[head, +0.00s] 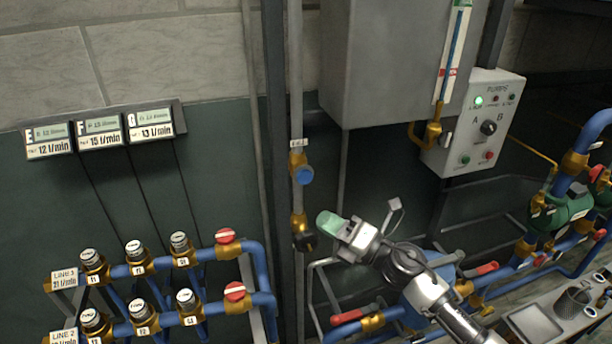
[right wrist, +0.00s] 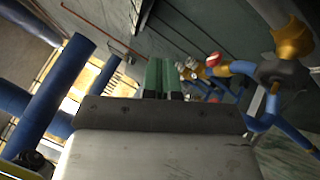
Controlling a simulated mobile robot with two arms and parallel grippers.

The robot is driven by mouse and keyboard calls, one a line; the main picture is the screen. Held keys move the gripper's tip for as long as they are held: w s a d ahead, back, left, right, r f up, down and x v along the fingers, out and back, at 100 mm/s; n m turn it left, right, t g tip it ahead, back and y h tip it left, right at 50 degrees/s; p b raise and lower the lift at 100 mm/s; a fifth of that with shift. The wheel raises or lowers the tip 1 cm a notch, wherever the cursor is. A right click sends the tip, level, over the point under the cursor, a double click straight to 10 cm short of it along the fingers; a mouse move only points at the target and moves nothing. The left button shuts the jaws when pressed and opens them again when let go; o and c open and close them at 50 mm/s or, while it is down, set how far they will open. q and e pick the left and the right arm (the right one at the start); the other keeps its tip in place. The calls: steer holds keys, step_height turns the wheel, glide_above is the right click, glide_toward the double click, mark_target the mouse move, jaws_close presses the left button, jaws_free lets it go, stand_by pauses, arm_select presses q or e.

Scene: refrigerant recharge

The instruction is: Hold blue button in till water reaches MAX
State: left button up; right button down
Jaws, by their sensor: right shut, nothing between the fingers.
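The blue button (head: 305,175) sits on a brass fitting on the vertical pipe in the middle of the head view. My right gripper (head: 328,222), with green fingertips, is below and to the right of the button, apart from it in the picture. Its fingers (right wrist: 163,78) are shut and empty in the right wrist view. A tall sight gauge (head: 453,55) with a blue column, a red mark low down and a green mark at the top hangs on the grey tank (head: 385,60). Its exact water level and lettering are too small to read. My left gripper is not in view.
A black knob (head: 305,242) is on the pipe just left of my right gripper. A pump panel (head: 480,125) with a lit green lamp is at the right. Blue pipes with red-handled valves (head: 235,291) stand lower left. Three flow displays (head: 100,132) hang on the wall.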

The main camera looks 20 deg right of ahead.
mark_target(304, 176)
steer(key=shift+s+a+r+n+g+y, duration=0.25)
steer(key=shift+r+n, duration=0.2)
steer(key=shift+r, duration=0.15)
steer(key=shift+s+a+r+n+g+y, duration=0.15)
steer(key=shift+s+r+n+g+y, duration=0.1)
steer(key=shift+r+n, duration=0.25)
steer(key=shift+w, duration=0.15)
steer(key=w+b, duration=0.2)
steer(key=w, duration=0.6)
steer(key=shift+w+a+b, duration=0.15)
steer(key=shift+w+b, duration=0.15)
steer(key=shift+w, duration=0.1)
stand_by(1.1)
steer(key=shift+w, duration=0.4)
